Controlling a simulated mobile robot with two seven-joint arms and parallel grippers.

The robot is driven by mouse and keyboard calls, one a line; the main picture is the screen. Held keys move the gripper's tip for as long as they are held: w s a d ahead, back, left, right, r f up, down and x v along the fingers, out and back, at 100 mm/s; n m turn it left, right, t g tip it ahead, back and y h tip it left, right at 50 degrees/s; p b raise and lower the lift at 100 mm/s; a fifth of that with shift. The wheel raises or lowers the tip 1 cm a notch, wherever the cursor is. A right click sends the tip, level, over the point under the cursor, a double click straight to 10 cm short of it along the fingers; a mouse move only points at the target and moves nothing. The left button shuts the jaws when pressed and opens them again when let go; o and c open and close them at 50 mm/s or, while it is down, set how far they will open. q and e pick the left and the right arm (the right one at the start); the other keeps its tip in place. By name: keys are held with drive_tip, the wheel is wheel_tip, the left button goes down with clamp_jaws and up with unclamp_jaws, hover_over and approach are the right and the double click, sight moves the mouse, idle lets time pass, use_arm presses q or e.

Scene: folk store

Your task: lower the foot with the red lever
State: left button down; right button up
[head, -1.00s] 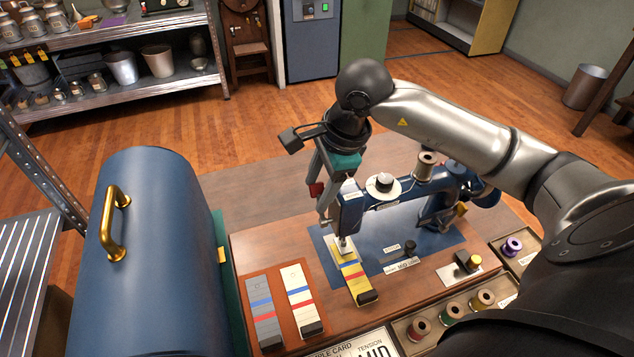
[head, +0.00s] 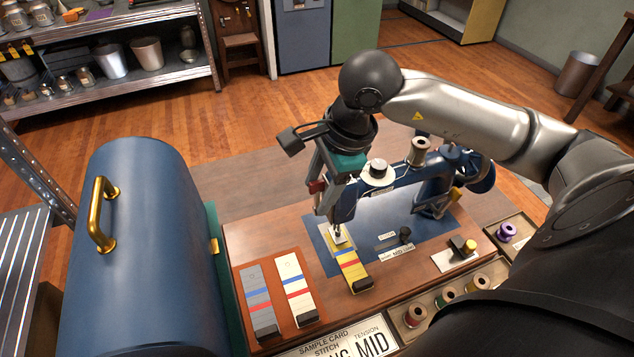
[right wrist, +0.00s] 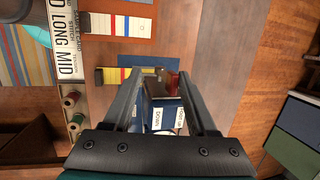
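The blue sewing machine (head: 400,178) stands on the wooden table. Its red lever (head: 316,186) is on the left end of the machine head, partly hidden by my gripper. In the right wrist view the red lever (right wrist: 168,82) shows between the fingers, nearer the right one, beside "down" and "up" labels (right wrist: 180,120). My right gripper (head: 335,195) is open around the head's end, with its fingers apart; contact with the lever cannot be told. A yellow striped card (head: 352,272) lies with its far end under the needle area. The foot is mostly hidden. My left gripper is out of view.
A blue case (head: 140,240) with a brass handle stands at the left. Grey (head: 257,295) and white (head: 293,285) striped cards lie on a brown board. Thread spools (head: 445,298) sit in a tray at the front right. A spool (head: 419,150) stands on top of the machine.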

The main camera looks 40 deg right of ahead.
drive_tip(key=shift+s+a+f+b, duration=0.1)
drive_tip(key=shift+s+f+b, duration=0.05)
drive_tip(key=shift+s+b, duration=0.25)
drive_tip(key=shift+s+a+f+b, duration=0.15)
drive_tip(key=shift+s+b, duration=0.1)
drive_tip(key=shift+s, duration=0.15)
drive_tip(key=shift+s+a+f+b, duration=0.1)
drive_tip(key=shift+s+f+b, duration=0.35)
drive_tip(key=shift+s+b, duration=0.25)
drive_tip(key=shift+w+r, duration=0.15)
drive_tip(key=shift+w, duration=0.15)
drive_tip(key=shift+w+r, duration=0.1)
drive_tip(key=shift+w, duration=0.05)
drive_tip(key=p+v, duration=0.3)
drive_tip(key=v, duration=0.5)
